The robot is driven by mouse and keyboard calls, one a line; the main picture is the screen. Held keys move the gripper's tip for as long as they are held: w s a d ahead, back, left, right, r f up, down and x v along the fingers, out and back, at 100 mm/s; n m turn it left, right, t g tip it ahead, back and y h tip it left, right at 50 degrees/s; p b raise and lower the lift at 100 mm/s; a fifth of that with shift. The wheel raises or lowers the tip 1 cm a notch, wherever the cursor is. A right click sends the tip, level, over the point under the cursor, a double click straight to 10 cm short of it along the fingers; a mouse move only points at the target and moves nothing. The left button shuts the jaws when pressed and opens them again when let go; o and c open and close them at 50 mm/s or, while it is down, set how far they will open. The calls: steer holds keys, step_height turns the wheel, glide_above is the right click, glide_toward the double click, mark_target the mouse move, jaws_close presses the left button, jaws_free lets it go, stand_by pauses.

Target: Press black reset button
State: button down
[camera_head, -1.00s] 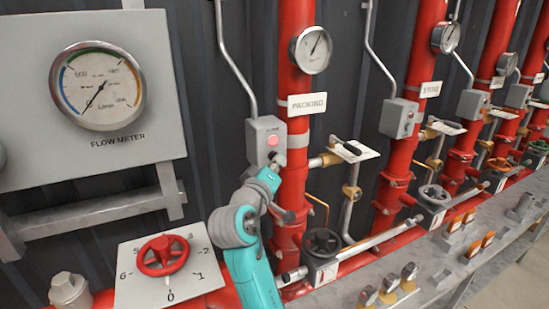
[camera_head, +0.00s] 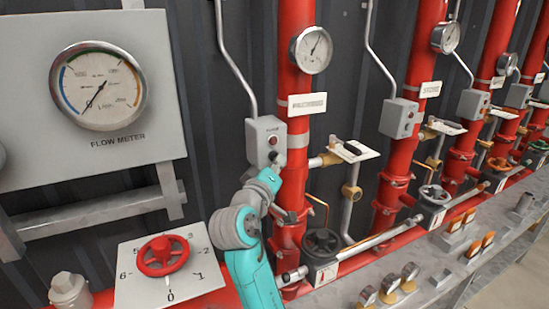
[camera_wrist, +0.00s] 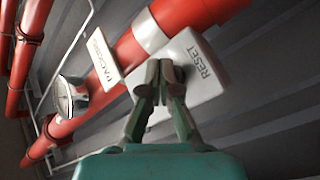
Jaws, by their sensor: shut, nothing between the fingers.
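A grey control box (camera_head: 259,137) is mounted on the red pipe in front of the dark wall. It has a dark red lamp (camera_head: 274,141) on its face. My gripper (camera_head: 279,160) is shut and empty, with its tip at the lower part of the box face. In the wrist view, the shut fingertips (camera_wrist: 166,66) are against or very close to the grey box (camera_wrist: 212,86), beside its RESET lettering (camera_wrist: 202,68). The black reset button cannot be made out; the fingertips cover that spot, so I cannot tell how far it is pressed.
A red pipe (camera_head: 291,93) with a PACKING sign (camera_head: 307,104) and a gauge (camera_head: 313,50) is next to the box. A black handwheel (camera_head: 321,243) and a brass valve (camera_head: 330,160) are at the right. A red handwheel (camera_head: 163,256) is lower left.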

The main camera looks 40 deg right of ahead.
steer(key=shift+s+a, duration=0.1)
steer(key=shift+s, duration=0.35)
steer(key=shift+s+a, duration=0.25)
steer(key=shift+s, duration=0.55)
steer(key=shift+s+a, duration=0.2)
steer(key=shift+s, duration=0.6)
steer(key=shift+s+a, duration=0.25)
steer(key=shift+s, duration=0.55)
